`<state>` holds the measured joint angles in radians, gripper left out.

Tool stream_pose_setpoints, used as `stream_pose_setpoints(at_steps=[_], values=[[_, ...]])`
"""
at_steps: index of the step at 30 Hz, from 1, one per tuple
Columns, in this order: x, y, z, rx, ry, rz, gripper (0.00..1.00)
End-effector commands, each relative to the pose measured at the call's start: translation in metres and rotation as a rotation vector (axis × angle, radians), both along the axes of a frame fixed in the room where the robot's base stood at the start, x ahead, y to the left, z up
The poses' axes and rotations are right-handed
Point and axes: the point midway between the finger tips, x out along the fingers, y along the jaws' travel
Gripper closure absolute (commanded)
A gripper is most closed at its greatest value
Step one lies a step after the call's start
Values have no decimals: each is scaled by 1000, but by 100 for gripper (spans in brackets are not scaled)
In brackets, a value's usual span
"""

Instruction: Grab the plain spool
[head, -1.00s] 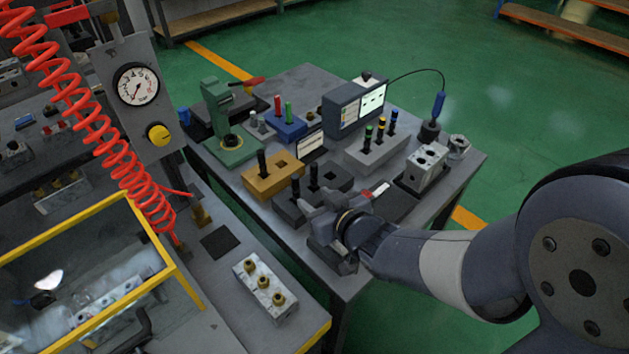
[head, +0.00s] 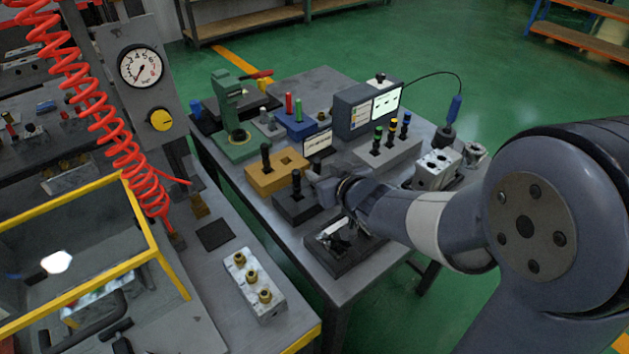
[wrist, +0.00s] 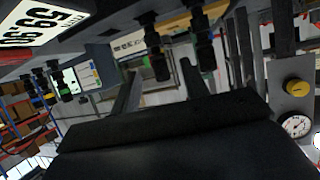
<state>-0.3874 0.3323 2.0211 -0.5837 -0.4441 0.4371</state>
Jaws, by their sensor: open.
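Two dark, upright spools stand in a dark block (head: 290,208) in the head view. The nearer-left spool (head: 296,184) is clear; the other is mostly hidden by my gripper. In the inverted wrist view, two dark spools show, one (wrist: 156,52) ahead between my fingers and one (wrist: 204,42) to the right. I cannot tell for certain which is the plain one. My gripper (wrist: 158,68) is open and empty, its two fingers pointing toward the spools. In the head view, my gripper (head: 328,188) is just right of the dark block.
A yellow block (head: 262,182) with one black spool stands behind. A grey block (head: 390,160) holds spools with green, yellow and blue bands. A caliper (head: 335,230) lies on a dark case in front. A monitor (head: 352,112) and green press (head: 232,125) stand farther back.

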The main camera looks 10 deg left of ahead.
Motion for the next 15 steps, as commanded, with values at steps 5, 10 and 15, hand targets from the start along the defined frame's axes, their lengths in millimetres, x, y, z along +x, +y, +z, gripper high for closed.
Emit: stream_pose_setpoints(at_steps=[5, 10, 15], values=[[8, 6, -5, -1, 0, 1, 57], [23, 17, -14, -1, 2, 1, 57], [39, 29, -22, 0, 1, 1, 57]])
